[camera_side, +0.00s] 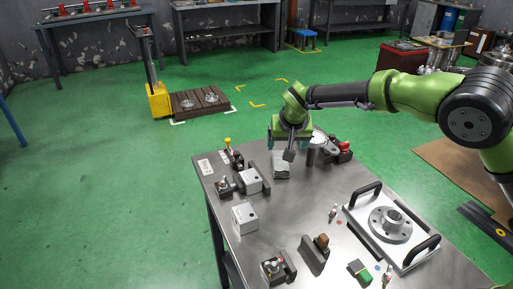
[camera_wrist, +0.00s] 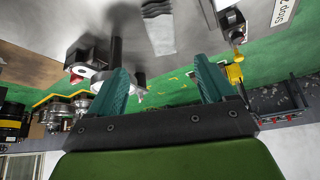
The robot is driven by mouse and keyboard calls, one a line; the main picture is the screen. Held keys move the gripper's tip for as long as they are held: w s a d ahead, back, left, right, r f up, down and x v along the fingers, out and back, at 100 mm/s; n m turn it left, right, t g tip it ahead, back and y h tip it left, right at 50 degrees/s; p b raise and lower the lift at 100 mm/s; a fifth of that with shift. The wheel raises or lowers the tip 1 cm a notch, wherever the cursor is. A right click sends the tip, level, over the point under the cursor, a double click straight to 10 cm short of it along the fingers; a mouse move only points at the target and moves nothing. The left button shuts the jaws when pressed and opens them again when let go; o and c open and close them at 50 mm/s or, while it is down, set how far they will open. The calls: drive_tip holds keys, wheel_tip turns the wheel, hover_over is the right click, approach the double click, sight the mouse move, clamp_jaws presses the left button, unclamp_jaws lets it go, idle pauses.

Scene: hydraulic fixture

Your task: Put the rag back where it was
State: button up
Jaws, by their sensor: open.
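The rag (camera_side: 281,168) is a grey folded cloth lying on the metal table near its far edge. It also shows at the top of the wrist view (camera_wrist: 158,30), beyond my fingertips. My gripper (camera_side: 289,146) is above the table's far edge, just above and behind the rag in the side view. In the wrist view my two teal fingers (camera_wrist: 163,80) are spread wide apart with nothing between them. The rag is apart from the fingers.
A dark post (camera_side: 311,155) and a clamp with a red part (camera_side: 343,149) stand right of the rag. Grey blocks (camera_side: 250,181) in fixtures and a yellow-topped device (camera_side: 228,144) stand left. A flanged part on a handled plate (camera_side: 390,224) is at front right. Mid-table is fairly clear.

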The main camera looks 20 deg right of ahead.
drive_tip(key=s+d+r+y, duration=0.2)
drive_tip(key=s+d+r, duration=0.3)
drive_tip(key=s+r, duration=0.25)
drive_tip(key=s+d+r+y, duration=0.2)
drive_tip(key=s+d+r, duration=0.35)
drive_tip(key=s, duration=0.35)
drive_tip(key=s+t, duration=0.1)
drive_tip(key=s, duration=1.5)
drive_tip(key=shift+s+d+n+t, duration=0.2)
drive_tip(key=shift+d+n+t, duration=0.1)
drive_tip(key=shift+d, duration=0.15)
